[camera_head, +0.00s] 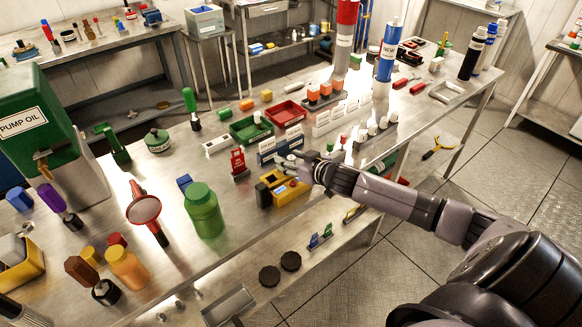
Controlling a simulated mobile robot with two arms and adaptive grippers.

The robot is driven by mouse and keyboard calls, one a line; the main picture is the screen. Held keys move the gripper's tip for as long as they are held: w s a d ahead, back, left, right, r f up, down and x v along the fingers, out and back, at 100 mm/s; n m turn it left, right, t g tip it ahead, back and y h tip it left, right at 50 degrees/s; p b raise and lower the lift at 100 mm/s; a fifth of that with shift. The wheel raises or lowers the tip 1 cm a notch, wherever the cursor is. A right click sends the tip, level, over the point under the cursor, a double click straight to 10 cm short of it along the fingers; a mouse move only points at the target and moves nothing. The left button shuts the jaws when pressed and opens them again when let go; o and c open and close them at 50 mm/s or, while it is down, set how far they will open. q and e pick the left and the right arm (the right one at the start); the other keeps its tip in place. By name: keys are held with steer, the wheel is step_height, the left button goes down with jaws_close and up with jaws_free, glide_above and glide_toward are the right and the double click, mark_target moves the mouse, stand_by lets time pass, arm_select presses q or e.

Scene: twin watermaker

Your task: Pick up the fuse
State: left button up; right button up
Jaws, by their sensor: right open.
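My right arm comes in from the right, and its gripper (296,165) is low over the workbench (235,270), fingers pointing left. The fingers are open and sit above the far right part of a yellow and black box (281,188). Just behind the fingers stands a dark blue holder with white labels (274,149). I cannot pick out the fuse with certainty; it is too small or hidden by the gripper. My left gripper is not in view.
A red tag-like block (238,163) stands left of the gripper and a green jar (203,210) nearer the front. Green (250,130) and red (285,114) trays lie behind. White cylinders stand in a grey rack (376,138) to the right.

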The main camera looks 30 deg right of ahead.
jaws_close()
stand_by(0.7)
